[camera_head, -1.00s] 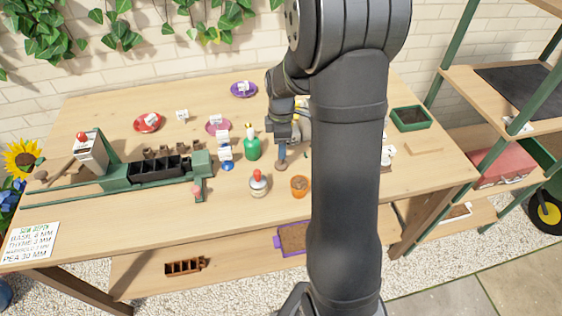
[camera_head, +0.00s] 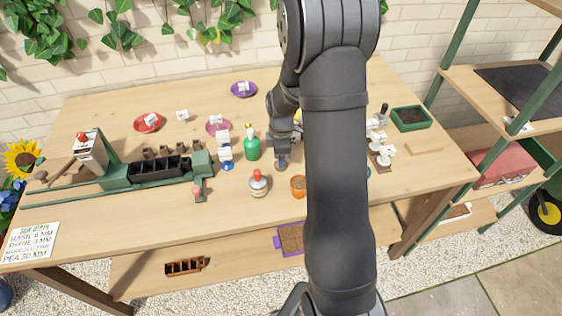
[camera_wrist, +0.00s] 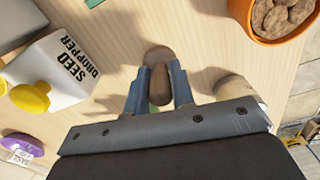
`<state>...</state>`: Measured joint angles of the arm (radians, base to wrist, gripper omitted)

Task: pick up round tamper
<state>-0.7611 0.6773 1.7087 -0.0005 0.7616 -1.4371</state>
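The round tamper (camera_wrist: 158,88) has a brown wooden handle and stands on the table. In the wrist view it is between the two grey-blue fingers of my gripper (camera_wrist: 160,76), its round brown foot showing past the fingertips. The fingers flank the handle closely; whether they press on it cannot be told. In the head view my gripper (camera_head: 282,150) is low over the table with the tamper's foot (camera_head: 281,164) just below it. The upper handle is hidden there.
An orange pot (camera_head: 298,187) of brown pebbles stands close by. A red-topped bottle (camera_head: 258,183), a green bottle (camera_head: 252,145) and the white seed dropper (camera_wrist: 52,72) with a yellow knob are near. My arm hides part of the table's right.

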